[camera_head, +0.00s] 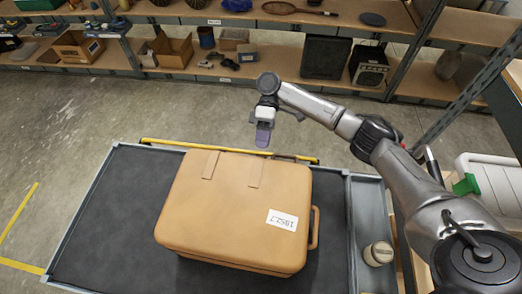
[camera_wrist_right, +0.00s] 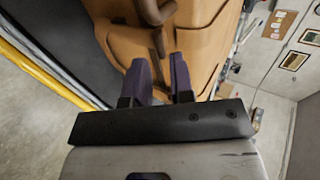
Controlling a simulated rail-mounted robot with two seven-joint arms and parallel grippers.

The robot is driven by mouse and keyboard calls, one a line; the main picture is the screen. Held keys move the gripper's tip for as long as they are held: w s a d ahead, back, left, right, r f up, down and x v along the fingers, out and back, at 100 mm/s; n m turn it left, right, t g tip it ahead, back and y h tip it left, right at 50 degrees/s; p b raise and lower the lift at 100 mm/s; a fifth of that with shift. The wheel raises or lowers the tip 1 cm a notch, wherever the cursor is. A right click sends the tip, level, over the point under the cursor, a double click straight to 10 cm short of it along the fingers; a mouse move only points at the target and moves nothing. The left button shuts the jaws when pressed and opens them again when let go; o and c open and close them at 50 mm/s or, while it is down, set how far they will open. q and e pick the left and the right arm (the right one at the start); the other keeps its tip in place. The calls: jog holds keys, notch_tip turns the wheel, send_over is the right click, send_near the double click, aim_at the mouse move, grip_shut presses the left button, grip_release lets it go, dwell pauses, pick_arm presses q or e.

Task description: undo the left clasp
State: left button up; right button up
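A tan suitcase (camera_head: 235,210) lies flat on a dark-topped cart, with two short straps, one (camera_head: 210,165) and another (camera_head: 255,173), near its far edge. Its far side, where clasps could be, is hidden in the head view. My right gripper (camera_head: 264,136) points down just beyond that far edge. In the right wrist view its two purple fingers (camera_wrist_right: 159,80) are apart, with a gap between them. A narrow dark strap or clasp piece (camera_wrist_right: 158,45) lies ahead of the gap, below a brown curved handle (camera_wrist_right: 155,12); contact cannot be told. My left gripper is not in view.
The cart (camera_head: 110,215) has a yellow rail (camera_head: 165,143) along its far side. A round-lidded jar (camera_head: 378,254) stands in the tray at right. Shelves (camera_head: 200,65) with boxes stand behind, across open floor. A white bin (camera_head: 490,185) is at far right.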

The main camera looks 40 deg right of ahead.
jog(key=shift+x, duration=1.6)
jog(key=shift+c, duration=0.4)
grip_shut()
